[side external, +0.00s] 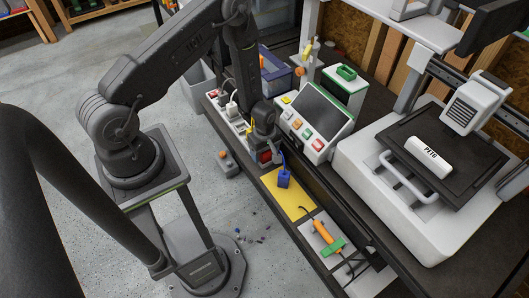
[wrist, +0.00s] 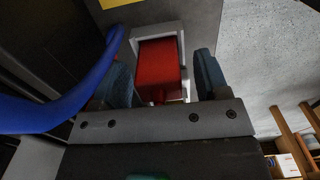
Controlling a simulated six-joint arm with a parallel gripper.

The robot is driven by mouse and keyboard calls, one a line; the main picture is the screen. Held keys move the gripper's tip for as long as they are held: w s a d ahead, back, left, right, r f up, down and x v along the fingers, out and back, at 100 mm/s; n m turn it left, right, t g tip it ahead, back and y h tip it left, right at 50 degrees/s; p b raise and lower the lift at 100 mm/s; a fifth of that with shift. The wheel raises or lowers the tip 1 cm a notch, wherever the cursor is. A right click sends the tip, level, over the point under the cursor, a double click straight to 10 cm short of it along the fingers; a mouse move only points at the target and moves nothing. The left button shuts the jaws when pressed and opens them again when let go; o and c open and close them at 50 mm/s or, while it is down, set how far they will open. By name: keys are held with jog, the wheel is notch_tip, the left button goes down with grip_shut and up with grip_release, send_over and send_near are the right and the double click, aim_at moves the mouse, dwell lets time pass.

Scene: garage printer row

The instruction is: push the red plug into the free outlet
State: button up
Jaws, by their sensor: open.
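The red plug (wrist: 160,68) sits inside a white square frame (wrist: 141,33) in the wrist view. I cannot tell how deep it sits or whether this frame is the free outlet. My gripper (wrist: 162,80) is open, with one blue-grey finger on each side of the plug and not closed on it. In the side view my gripper (side external: 265,153) points down at the front edge of the bench, and a bit of the red plug (side external: 266,157) shows at its tips. The white outlet strip (side external: 238,121) runs behind my gripper with several plugs in it; my arm hides part of it.
A blue cable (wrist: 70,105) curves close by my left finger. A blue block (side external: 284,180) with a cord lies on a yellow mat (side external: 292,204). A control box (side external: 318,118) with coloured buttons stands right of my gripper.

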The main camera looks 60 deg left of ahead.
jog(key=shift+f, duration=0.35)
jog(key=shift+c, duration=0.2)
jog(key=c, duration=1)
jog(key=shift+r, duration=2.35)
